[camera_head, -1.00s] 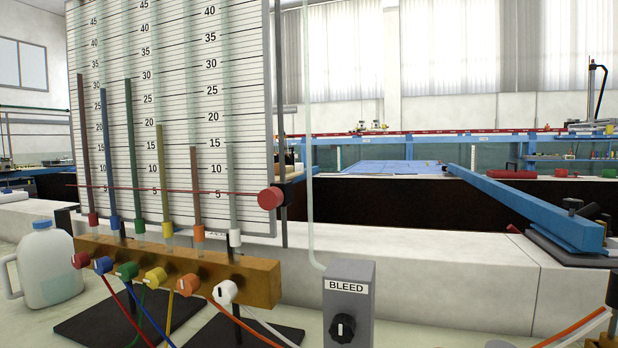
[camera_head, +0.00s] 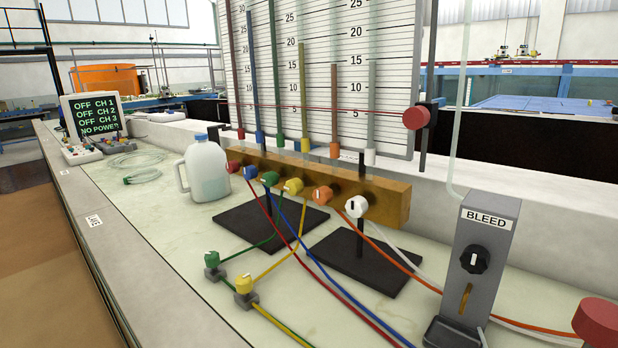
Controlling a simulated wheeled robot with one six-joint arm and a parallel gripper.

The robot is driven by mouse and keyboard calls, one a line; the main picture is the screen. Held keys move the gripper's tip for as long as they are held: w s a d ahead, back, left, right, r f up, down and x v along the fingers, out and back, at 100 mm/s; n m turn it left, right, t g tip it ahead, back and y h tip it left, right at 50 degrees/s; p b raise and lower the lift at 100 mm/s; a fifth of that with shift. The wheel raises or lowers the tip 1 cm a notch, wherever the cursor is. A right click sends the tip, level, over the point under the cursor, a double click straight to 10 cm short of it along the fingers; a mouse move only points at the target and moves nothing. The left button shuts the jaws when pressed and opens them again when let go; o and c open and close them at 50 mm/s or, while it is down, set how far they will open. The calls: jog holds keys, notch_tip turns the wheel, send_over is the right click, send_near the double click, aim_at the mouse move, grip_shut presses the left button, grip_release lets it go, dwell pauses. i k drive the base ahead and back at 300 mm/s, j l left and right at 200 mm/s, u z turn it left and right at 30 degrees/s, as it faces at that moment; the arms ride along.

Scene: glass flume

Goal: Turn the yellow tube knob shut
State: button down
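A yellow knob (camera_head: 293,187) sits on the wooden manifold (camera_head: 392,205), fourth from the left in a row of coloured knobs. A yellow tube (camera_head: 282,256) runs down from it. A second yellow knob (camera_head: 243,285) tops a small grey fitting on the bench, on the yellow tube line. The frames do not show which yellow knob the task means, or clearly how either is turned. My gripper is not in view.
A green knob (camera_head: 211,259) stands close to the lower yellow one. Red, blue and orange tubes cross the bench. The BLEED box (camera_head: 487,237) stands right of the manifold, a white jug (camera_head: 205,174) left of it. The bench's left front is clear.

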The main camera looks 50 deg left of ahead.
aim_at(243, 282)
jog(key=k+l+u, duration=0.15)
jog(key=k+u, duration=0.55)
jog(key=u, duration=0.15)
jog(key=k+u, duration=0.45)
jog(key=i+j, duration=0.05)
